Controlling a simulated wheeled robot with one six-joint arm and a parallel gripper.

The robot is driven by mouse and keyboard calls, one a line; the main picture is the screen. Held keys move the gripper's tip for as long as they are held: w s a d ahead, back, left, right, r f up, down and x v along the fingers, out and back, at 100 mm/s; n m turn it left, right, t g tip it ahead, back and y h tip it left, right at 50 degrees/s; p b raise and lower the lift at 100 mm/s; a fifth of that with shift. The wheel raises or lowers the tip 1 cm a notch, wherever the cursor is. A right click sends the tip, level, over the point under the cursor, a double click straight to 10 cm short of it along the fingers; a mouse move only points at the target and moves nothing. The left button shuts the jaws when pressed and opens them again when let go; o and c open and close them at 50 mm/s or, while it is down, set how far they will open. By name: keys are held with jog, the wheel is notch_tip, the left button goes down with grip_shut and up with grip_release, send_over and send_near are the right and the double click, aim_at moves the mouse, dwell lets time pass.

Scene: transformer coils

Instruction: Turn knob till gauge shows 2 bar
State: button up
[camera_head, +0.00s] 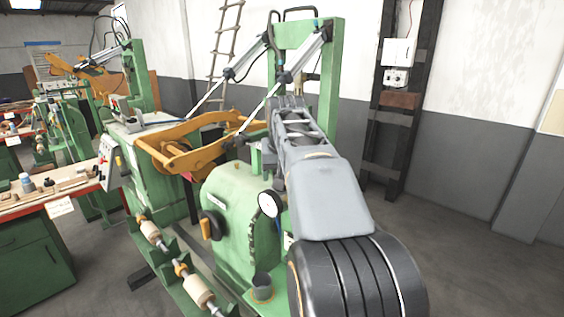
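A round white-faced gauge (269,204) with a dark rim is on the green machine (232,207), just left of my arm. Its needle and scale are too small to read. An orange-and-black knob or handle (207,226) sits on the machine's front, left of the gauge. I cannot tell whether it is the knob that sets the gauge. My grey arm crosses the middle right and hides part of the machine. The far end of my arm (288,112) is above the gauge, apart from the orange knob. My gripper's fingers cannot be made out.
An orange frame (190,146) and slanted silver cylinders are beside my arm's far end. A green upright frame (331,85) stands behind it. A shaft with wooden rollers (198,291) runs along the front. A workbench (45,195) is at left. Floor at right is clear.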

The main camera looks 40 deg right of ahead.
jog(key=v, duration=1.3)
jog(key=shift+r+p, duration=0.25)
jog(key=shift+p, duration=0.2)
jog(key=shift+s+a, duration=0.1)
jog(key=shift+a, duration=0.05)
jog(key=s+a+f+n, duration=0.2)
jog(key=a+f, duration=0.4)
jog(key=f, duration=0.3)
jog(key=s+a+f+n+y, duration=0.1)
jog(key=a+f, duration=0.4)
jog(key=f, duration=0.5)
jog(key=s+a+f+n+t+y, duration=0.1)
jog(key=s+a+f+n, duration=0.2)
jog(key=f, duration=0.6)
jog(key=s+a, duration=0.2)
jog(key=a, duration=0.1)
jog(key=shift+a+f, duration=0.3)
jog(key=shift+a, duration=0.1)
jog(key=shift+c, duration=0.3)
